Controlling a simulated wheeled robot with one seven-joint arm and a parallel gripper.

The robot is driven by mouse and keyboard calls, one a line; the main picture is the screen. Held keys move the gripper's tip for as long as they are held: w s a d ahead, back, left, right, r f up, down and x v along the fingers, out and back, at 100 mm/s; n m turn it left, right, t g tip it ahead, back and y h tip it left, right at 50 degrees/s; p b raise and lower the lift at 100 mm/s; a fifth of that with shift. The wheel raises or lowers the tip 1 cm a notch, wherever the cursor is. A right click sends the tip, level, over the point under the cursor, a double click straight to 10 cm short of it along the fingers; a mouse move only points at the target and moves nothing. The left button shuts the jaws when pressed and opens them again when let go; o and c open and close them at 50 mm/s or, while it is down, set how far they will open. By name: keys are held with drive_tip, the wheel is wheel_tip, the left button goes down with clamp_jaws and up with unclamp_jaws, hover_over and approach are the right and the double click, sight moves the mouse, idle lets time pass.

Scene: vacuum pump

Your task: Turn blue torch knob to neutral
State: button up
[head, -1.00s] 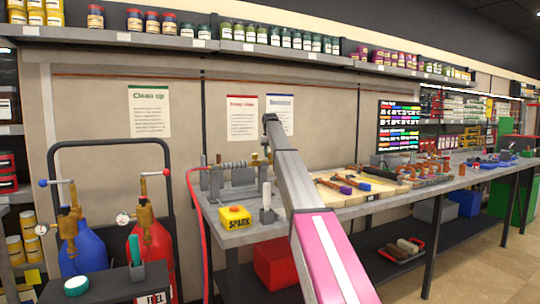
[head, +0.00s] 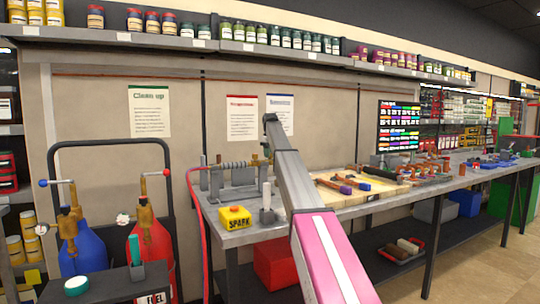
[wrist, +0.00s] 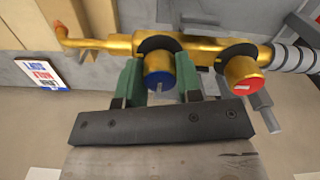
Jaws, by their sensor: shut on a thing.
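The blue torch knob (wrist: 160,77) is a short brass cylinder with a blue face and a pale mark near its lower edge in the wrist view. My gripper (wrist: 160,72) has its two green fingers on the left and right sides of this knob and is shut on it. The knob sits on the brass torch (wrist: 110,43), which lies across the top of the wrist view. A second brass knob with a red face (wrist: 243,76) is just right of the fingers. In the head view my arm hides most of the torch, and the gripper is not clearly seen.
A small label card (wrist: 65,70) lies left of the torch. In the head view, a yellow SPARK box (head: 235,217) sits on the grey bench (head: 235,238). Blue (head: 85,250) and red (head: 152,258) gas cylinders stand at left. Tools lie along the bench to the right.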

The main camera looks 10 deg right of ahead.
idle(0.3)
drive_tip(key=o, duration=0.9)
drive_tip(key=shift+o, duration=0.2)
